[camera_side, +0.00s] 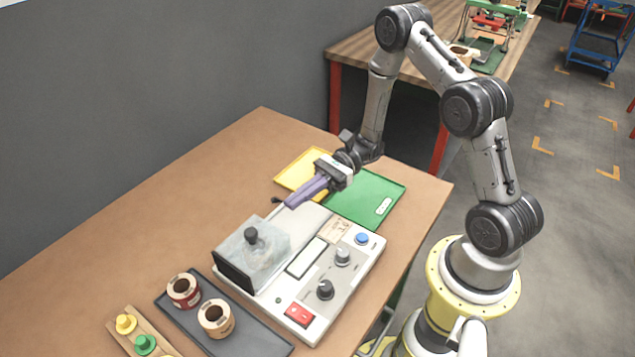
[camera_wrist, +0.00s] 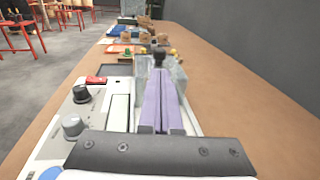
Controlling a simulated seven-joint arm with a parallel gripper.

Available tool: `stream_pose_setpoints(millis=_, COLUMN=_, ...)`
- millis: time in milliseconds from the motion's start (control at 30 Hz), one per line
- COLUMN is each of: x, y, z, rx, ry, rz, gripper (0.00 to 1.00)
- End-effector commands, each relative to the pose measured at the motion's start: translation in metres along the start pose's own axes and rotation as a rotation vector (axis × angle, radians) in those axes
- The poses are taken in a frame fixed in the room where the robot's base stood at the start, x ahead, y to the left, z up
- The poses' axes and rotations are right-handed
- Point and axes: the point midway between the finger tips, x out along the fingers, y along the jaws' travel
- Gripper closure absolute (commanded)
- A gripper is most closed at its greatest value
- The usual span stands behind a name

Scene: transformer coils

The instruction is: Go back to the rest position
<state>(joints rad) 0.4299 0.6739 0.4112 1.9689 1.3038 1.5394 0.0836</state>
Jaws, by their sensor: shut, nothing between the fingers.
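My gripper (camera_side: 291,202) is shut and empty. Its purple fingers are together above the far end of the white test machine (camera_side: 330,284), near the yellow and green trays. In the wrist view the shut fingers (camera_wrist: 160,88) point along the machine toward its clear cover. The cover looks closed. I cannot tell how high the fingers are above the machine.
A yellow tray (camera_side: 292,176) and a green tray (camera_side: 382,207) lie behind the machine. A dark tray (camera_side: 253,342) holds two coils (camera_side: 184,290). A wooden holder (camera_side: 122,344) with yellow and green pieces is at the front left. The table's left side is clear beside the grey wall.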

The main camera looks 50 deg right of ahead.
Motion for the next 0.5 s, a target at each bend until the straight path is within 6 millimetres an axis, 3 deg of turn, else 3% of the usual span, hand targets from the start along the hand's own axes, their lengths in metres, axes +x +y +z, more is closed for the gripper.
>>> stream_pose_setpoints(millis=100, x=-0.026, y=-0.001, z=0.000, rx=-0.001, ry=0.000, rz=-0.005, gripper=1.00)
stream_pose_setpoints(millis=233, x=-0.046, y=-0.001, z=0.000, rx=-0.001, ry=0.001, rz=-0.003, gripper=1.00)
stream_pose_setpoints(millis=400, x=-0.059, y=0.000, z=0.000, rx=0.001, ry=-0.001, rz=0.001, gripper=1.00)
stream_pose_setpoints(millis=500, x=-0.055, y=0.000, z=0.006, rx=-0.020, ry=0.008, rz=0.024, gripper=1.00)
